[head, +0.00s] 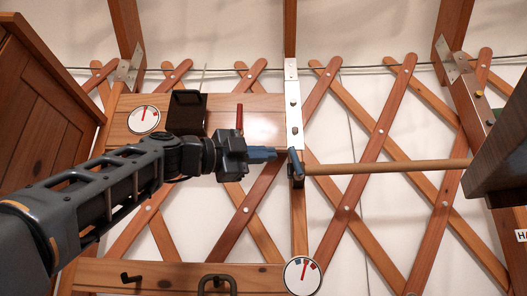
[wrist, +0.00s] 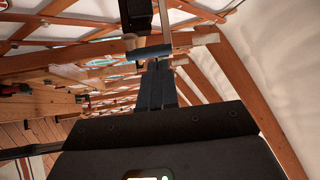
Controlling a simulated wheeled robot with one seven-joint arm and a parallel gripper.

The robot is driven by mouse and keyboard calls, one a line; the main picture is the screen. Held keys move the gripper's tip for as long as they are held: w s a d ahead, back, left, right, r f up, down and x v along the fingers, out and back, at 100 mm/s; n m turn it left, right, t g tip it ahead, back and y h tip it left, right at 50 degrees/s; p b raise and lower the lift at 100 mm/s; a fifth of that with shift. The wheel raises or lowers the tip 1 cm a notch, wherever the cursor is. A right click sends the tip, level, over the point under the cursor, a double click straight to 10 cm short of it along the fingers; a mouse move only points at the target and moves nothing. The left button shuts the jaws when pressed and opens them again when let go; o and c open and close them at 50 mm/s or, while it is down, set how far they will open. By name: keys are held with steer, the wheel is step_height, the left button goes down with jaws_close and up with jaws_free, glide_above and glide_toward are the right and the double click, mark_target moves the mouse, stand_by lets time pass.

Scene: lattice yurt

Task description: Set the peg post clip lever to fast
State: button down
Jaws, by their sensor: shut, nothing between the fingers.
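A small dark blue lever (head: 296,164) sits on a dark clip at the middle wooden post, below a pale metal plate (head: 293,110). It looks close to upright and slightly tilted in the head view. In the wrist view it shows as a blue-grey bar (wrist: 150,53) across the line of my fingertips. My gripper (head: 275,153) comes in from the left, with its fingers shut and empty. The fingertips (wrist: 157,68) are right at the lever; I cannot tell if they touch it. No "fast" marking is readable.
A wooden rod (head: 390,167) runs right from the clip. A red lever (head: 239,118) and a black box (head: 187,112) are on a board behind my arm. A round dial (head: 302,275) is below, another (head: 143,119) upper left. A dark wooden block (head: 500,150) juts in at right.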

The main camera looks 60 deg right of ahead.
steer(key=b+v, duration=0.2)
steer(key=v, duration=0.8)
steer(key=shift+f, duration=0.1)
